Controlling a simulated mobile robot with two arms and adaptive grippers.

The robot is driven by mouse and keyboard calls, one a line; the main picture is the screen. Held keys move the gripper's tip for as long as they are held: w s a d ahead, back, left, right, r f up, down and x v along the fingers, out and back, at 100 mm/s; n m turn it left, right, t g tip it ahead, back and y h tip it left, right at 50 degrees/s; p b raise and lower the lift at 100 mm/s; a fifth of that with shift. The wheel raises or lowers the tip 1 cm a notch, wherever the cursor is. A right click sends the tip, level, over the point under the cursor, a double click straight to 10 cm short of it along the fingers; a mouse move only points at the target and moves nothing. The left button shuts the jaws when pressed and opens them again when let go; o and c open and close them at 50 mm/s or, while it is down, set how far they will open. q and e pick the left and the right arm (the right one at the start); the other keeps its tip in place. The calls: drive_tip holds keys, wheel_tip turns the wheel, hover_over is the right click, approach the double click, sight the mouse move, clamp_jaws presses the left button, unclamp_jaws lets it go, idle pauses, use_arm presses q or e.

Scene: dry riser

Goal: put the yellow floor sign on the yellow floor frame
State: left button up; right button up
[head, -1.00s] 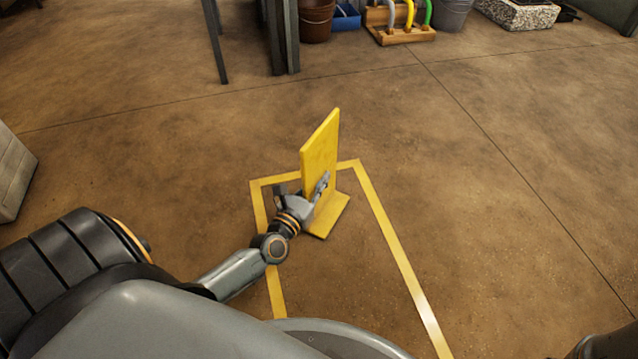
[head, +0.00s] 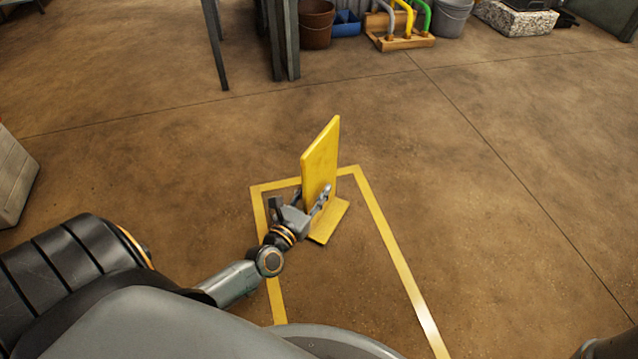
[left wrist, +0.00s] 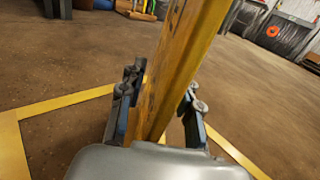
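The yellow floor sign (head: 320,165) stands upright on its flat yellow foot, inside the yellow floor frame (head: 398,260) near its far end. The frame is a taped outline on the brown floor; its near end is hidden by my body. My left gripper (head: 299,200) is at the sign's near edge, low on the panel. In the left wrist view, its fingers (left wrist: 160,108) lie on either side of the sign's panel (left wrist: 186,50), spread wider than the panel. The frame's tape also shows there (left wrist: 62,101). My right gripper is not in view.
Dark metal legs (head: 284,40) stand at the back. Beyond them are a brown bucket (head: 316,25), a blue bin (head: 346,24), a wooden stand with coloured hooks (head: 400,40) and a grey bucket (head: 453,20). The floor right of the frame is clear.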

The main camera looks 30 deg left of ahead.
use_arm(q)
drive_tip(key=s+p, duration=0.1)
drive_tip(key=s, duration=0.2)
drive_tip(key=s+p, duration=0.1)
drive_tip(key=s, duration=0.2)
drive_tip(key=s+d+p, duration=0.1)
drive_tip(key=s, duration=0.3)
drive_tip(key=shift+s, duration=0.1)
